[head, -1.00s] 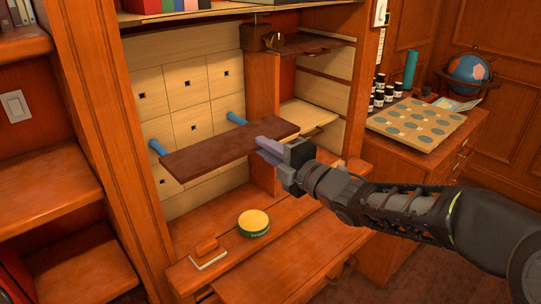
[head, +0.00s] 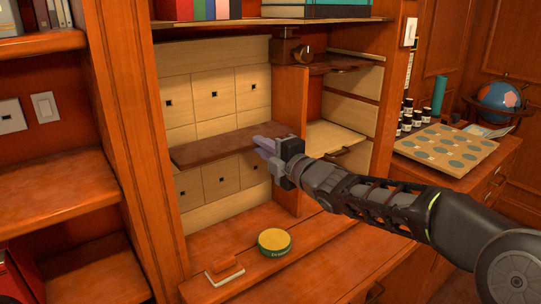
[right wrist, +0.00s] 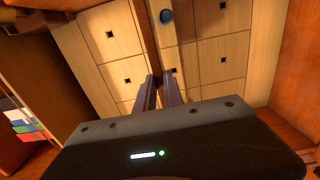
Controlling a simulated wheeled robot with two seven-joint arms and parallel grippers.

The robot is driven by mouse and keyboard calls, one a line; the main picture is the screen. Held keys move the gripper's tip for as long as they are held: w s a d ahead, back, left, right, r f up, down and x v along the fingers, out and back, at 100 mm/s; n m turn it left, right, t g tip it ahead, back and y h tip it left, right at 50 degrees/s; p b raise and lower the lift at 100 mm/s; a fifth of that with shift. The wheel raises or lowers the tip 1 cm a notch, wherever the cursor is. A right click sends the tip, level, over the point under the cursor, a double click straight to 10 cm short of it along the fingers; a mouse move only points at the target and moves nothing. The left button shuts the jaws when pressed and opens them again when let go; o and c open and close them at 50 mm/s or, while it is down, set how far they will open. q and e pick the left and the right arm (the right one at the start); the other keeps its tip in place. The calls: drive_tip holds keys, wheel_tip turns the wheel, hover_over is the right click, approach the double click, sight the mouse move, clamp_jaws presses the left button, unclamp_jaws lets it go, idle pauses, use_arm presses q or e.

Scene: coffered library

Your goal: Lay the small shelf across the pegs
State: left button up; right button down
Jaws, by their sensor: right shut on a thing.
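The small shelf (head: 215,148) is a dark brown board, roughly level against the pale panelled back wall of the cabinet bay. My right gripper (head: 272,146) is shut on its right end. In the right wrist view the shelf (right wrist: 144,38) is a thin dark strip seen edge-on between the fingers (right wrist: 160,92). One blue peg (right wrist: 166,16) shows close beside the strip, on its underside; I cannot tell whether they touch. The other peg is hidden, and neither peg shows in the head view now. My left gripper is out of view.
An upright divider (head: 290,110) stands right behind the gripper. Several square holes (head: 208,130) dot the back wall. Books (head: 210,10) stand on the board above.

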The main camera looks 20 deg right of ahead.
drive_tip(key=shift+x, duration=1.65)
drive_tip(key=shift+r, duration=0.1)
drive_tip(key=shift+f+b, duration=0.6)
drive_tip(key=shift+b, duration=0.2)
drive_tip(key=c, duration=1.4)
unclamp_jaws()
drive_tip(key=shift+o, duration=0.4)
drive_tip(key=shift+f, duration=0.1)
drive_tip(key=o, duration=0.9)
drive_tip(key=shift+s+d, duration=0.1)
